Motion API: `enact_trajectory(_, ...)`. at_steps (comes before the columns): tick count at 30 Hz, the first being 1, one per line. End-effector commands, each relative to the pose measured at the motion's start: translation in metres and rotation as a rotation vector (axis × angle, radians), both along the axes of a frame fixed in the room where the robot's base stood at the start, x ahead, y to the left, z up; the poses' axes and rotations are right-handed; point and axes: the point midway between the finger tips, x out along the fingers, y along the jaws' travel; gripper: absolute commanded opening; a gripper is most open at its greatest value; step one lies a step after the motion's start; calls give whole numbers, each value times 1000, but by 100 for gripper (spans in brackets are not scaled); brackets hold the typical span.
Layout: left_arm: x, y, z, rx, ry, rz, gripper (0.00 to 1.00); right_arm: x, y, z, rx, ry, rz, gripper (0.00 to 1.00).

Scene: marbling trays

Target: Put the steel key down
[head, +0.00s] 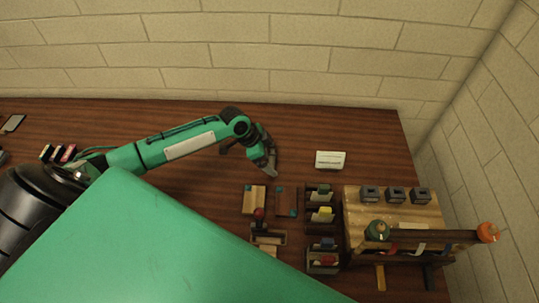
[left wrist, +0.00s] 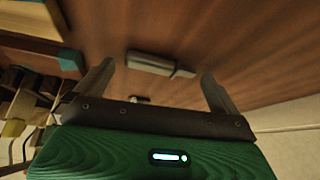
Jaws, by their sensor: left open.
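My left gripper (head: 268,168) is over the dark wooden table, behind the small wooden blocks. In the left wrist view its two fingers (left wrist: 157,70) are spread apart, with nothing clasped between them. I cannot make out the key in the head view. My right gripper is not in view.
A small white stand (head: 330,160) is on the table right of the gripper. Wooden blocks (head: 254,199), an organiser with coloured items (head: 320,196) and a wooden rack with dark cubes (head: 407,212) stand towards the front right. The table behind the gripper is bare up to the wall.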

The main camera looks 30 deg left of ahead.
Motion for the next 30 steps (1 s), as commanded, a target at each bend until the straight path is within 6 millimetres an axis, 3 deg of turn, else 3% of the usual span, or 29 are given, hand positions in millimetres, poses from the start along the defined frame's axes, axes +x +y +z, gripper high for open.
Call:
enact_trajectory(5, -6, 12, 19, 4, -3, 0, 100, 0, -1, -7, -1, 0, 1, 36)
enact_trajectory(18, -28, 44, 90, 3, -2, 1, 100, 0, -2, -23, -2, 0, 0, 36)
enact_trajectory(30, -33, 50, 104, 0, 0, 0, 100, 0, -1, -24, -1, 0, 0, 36)
